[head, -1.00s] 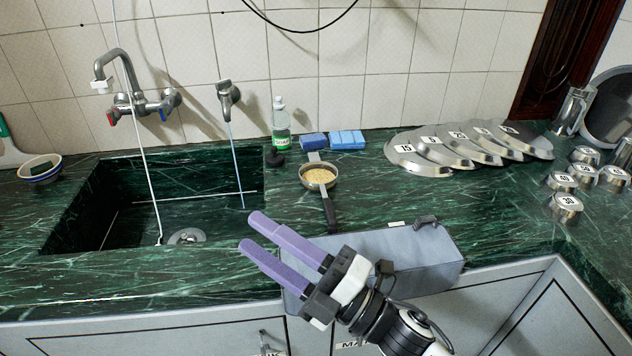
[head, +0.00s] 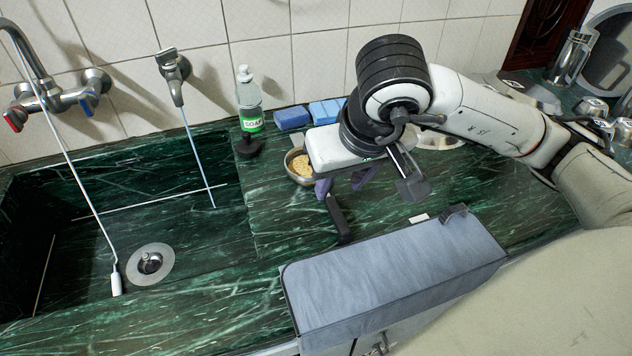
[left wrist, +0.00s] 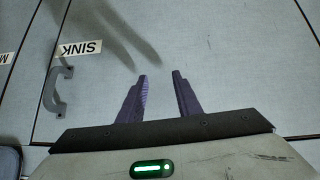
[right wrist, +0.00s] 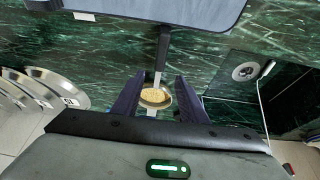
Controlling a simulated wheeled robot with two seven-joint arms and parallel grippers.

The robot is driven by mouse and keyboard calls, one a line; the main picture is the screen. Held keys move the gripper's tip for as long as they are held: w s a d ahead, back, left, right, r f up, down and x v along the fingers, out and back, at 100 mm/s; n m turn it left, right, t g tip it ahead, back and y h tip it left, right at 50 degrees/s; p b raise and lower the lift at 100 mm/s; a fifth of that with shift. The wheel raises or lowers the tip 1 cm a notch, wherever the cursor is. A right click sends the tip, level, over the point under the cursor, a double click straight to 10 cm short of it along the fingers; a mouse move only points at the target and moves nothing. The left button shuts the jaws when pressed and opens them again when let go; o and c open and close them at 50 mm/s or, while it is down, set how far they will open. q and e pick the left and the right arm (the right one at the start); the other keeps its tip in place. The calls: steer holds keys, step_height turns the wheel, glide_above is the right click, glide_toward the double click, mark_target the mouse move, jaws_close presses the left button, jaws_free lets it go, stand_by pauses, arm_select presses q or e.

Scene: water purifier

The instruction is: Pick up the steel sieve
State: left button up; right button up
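The steel sieve (head: 299,167) lies on the green marble counter right of the sink, with yellowish grains in its bowl. Its black handle (head: 338,218) points toward the front edge. My right gripper (head: 343,186) is over the sieve from above, partly hiding the bowl. In the right wrist view the sieve (right wrist: 155,97) shows between the two purple fingers of the open right gripper (right wrist: 158,95), with its handle pointing up in the picture. I cannot tell whether the fingers touch it. My left gripper (left wrist: 160,90) is open and empty in front of the cabinet doors.
A soap bottle (head: 249,104) and blue sponges (head: 292,118) stand behind the sieve. The sink (head: 150,215) is on the left. Steel lids (right wrist: 40,90) lie on the other side.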

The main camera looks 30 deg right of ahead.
mark_target(331, 201)
steer(key=x, duration=0.7)
steer(key=shift+w+f, duration=0.15)
steer(key=shift+f, duration=0.15)
jaws_close()
